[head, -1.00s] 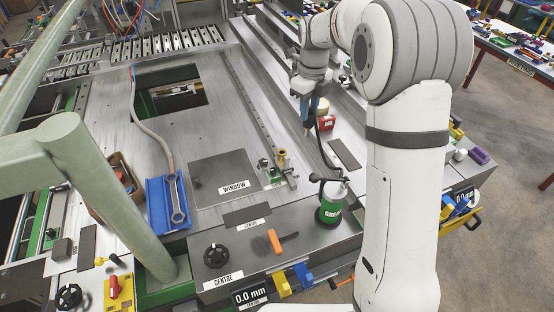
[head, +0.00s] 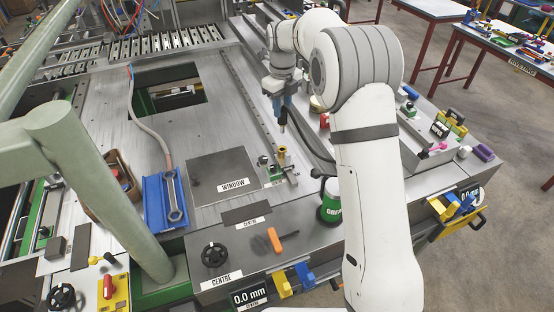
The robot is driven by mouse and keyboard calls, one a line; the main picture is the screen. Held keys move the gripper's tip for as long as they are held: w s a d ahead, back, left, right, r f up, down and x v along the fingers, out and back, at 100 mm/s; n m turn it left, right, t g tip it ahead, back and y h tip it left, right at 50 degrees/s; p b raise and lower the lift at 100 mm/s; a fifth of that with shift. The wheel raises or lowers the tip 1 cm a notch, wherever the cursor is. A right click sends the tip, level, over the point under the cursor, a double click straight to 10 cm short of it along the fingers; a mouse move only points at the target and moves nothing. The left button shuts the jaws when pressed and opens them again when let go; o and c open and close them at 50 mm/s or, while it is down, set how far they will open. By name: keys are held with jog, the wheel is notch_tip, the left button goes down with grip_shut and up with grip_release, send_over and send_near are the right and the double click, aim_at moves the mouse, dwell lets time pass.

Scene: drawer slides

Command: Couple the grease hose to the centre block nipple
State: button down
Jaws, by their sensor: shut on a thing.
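My gripper (head: 281,104) is shut on the metal coupler end of the grease hose (head: 312,147) and holds it pointing down. The black hose runs from there down right towards the green grease can (head: 331,208), which my arm partly hides. The centre block (head: 280,176) sits at the lower end of the long rail, with a brass-coloured fitting (head: 282,152) standing up on it. The coupler is above this fitting in the picture and appears apart from it. The nipple itself is too small to make out.
A flat grey plate marked WINDOW (head: 222,174) lies left of the block. A blue tray (head: 166,203) with a spanner is farther left. An orange-handled tool (head: 282,239) and a black handwheel (head: 214,255) are at the front. Stepped rails run right of the block.

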aim_at(282, 132)
dwell(0.3)
jog(key=shift+f+b, duration=1.7)
jog(key=shift+f, duration=1.05)
jog(key=shift+f+b, duration=1.15)
jog(key=shift+f, duration=1)
jog(key=c, duration=1.1)
grip_release()
jog(key=shift+o, duration=0.2)
notch_tip(282, 132, up, 5)
jog(key=p, duration=0.3)
jog(key=shift+r+p, duration=0.1)
jog(key=shift+p, duration=0.2)
